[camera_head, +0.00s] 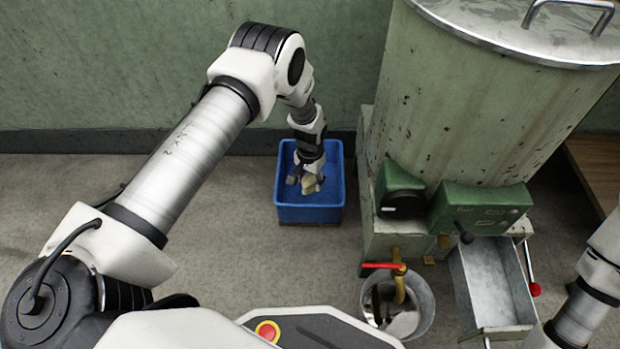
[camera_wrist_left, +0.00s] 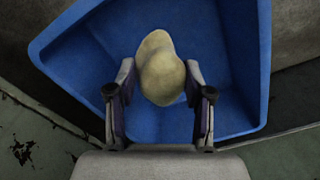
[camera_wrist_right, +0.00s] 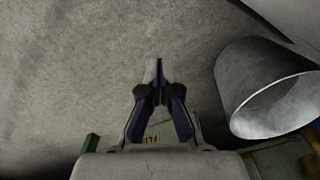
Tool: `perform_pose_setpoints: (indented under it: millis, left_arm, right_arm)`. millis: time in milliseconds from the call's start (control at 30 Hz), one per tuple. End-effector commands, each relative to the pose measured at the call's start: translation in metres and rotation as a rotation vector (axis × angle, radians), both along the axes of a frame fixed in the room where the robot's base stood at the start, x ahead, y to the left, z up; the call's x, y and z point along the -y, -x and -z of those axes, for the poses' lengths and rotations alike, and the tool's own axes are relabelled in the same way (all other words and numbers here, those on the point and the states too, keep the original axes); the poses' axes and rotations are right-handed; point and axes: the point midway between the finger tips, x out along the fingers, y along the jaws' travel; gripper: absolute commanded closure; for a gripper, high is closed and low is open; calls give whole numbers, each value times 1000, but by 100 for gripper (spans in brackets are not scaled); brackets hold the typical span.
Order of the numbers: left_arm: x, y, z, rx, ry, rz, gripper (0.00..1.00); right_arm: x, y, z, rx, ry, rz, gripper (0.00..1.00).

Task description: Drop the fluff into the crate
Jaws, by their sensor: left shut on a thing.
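The fluff (camera_head: 311,185) is a pale cream, lumpy wad. My left gripper (camera_head: 306,177) is shut on it and holds it over the blue crate (camera_head: 309,214), within the crate's outline in the head view. In the left wrist view the fluff (camera_wrist_left: 160,70) sits between the two fingertips, with the blue crate (camera_wrist_left: 85,60) behind and around it. How high it hangs above the crate floor is hard to tell. My right gripper (camera_wrist_right: 158,66) is shut and empty in the right wrist view, its fingertips together above the grey floor.
A large green drum machine (camera_head: 470,120) with a metal lid stands right of the crate. A metal bucket (camera_head: 425,308) stands under its brass tap (camera_head: 399,285), and it also shows in the right wrist view (camera_wrist_right: 235,80). A metal trough (camera_head: 497,285) is farther right. Floor left of the crate is clear.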

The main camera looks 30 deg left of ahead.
Motion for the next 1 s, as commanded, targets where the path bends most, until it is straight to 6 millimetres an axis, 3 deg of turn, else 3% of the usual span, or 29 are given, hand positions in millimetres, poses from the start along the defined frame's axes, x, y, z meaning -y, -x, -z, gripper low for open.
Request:
perform_pose_setpoints:
  millis: [67, 100, 167, 567, 1000]
  left_arm:
    - [0, 0, -1, 0, 0, 0, 73]
    - [0, 0, -1, 0, 0, 0, 38]
    - [0, 0, -1, 0, 0, 0, 20]
    - [0, 0, -8, 1, 0, 0, 20]
    - [0, -1, -106, 2, 0, 0, 20]
  right_arm:
    - [0, 0, -1, 0, 0, 0, 100]
    - [0, 0, -1, 0, 0, 0, 100]
    - [0, 0, -1, 0, 0, 0, 100]
    - [0, 0, -1, -1, 0, 0, 100]
    - [0, 0, 0, -1, 0, 0, 100]
